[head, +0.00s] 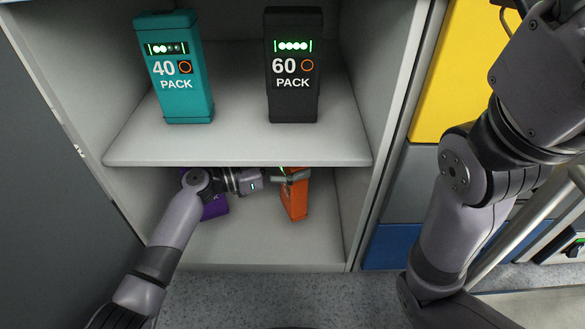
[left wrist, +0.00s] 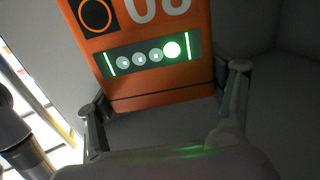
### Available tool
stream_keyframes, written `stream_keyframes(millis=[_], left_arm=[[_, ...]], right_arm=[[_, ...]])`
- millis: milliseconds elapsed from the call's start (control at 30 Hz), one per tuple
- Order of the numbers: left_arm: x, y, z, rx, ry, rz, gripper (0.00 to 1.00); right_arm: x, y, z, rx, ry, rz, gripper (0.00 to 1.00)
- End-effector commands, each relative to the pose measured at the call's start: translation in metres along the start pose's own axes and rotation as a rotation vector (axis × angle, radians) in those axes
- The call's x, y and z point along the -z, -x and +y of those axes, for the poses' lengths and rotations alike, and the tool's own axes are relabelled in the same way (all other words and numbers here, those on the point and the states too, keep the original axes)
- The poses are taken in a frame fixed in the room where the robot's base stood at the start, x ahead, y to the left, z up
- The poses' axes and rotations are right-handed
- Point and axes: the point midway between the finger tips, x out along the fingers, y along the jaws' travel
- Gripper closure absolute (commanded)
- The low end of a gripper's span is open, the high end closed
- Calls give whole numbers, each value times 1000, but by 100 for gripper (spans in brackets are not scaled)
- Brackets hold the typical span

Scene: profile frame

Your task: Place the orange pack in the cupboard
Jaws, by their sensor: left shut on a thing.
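The orange pack (head: 295,196) is inside the cupboard's lower compartment, right of its middle, slightly tilted in the head view. My left gripper (head: 290,177) is shut on its upper end, under the shelf. In the left wrist view the orange pack (left wrist: 150,60) fills the upper middle, its green-lit indicator facing the camera, between the two fingers of my left gripper (left wrist: 165,110). The cupboard (head: 240,147) is open with one shelf. Whether the pack's bottom touches the cupboard floor is hard to tell. My right gripper is out of view.
A purple pack (head: 215,207) stands in the lower compartment at left, partly hidden by my left arm. A teal pack (head: 178,75) and a black pack (head: 292,70) stand on the shelf above. The cupboard's side walls and shelf edge are close around my left arm.

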Motion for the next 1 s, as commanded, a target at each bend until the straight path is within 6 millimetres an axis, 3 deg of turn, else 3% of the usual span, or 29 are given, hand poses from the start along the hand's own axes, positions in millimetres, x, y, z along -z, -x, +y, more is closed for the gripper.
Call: stream_keyframes(millis=[100, 467, 500, 800, 1000], left_arm=[[-17, 0, 0, 1, 1, 2, 87], [-20, 0, 0, 1, 0, 3, 87], [-23, 0, 0, 1, 1, -1, 24], [-22, 0, 0, 1, 0, -1, 5], [-22, 0, 0, 1, 0, -1, 5]], right_arm=[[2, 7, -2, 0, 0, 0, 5], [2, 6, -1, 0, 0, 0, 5], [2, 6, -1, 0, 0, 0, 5], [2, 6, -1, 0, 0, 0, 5], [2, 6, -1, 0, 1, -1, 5]])
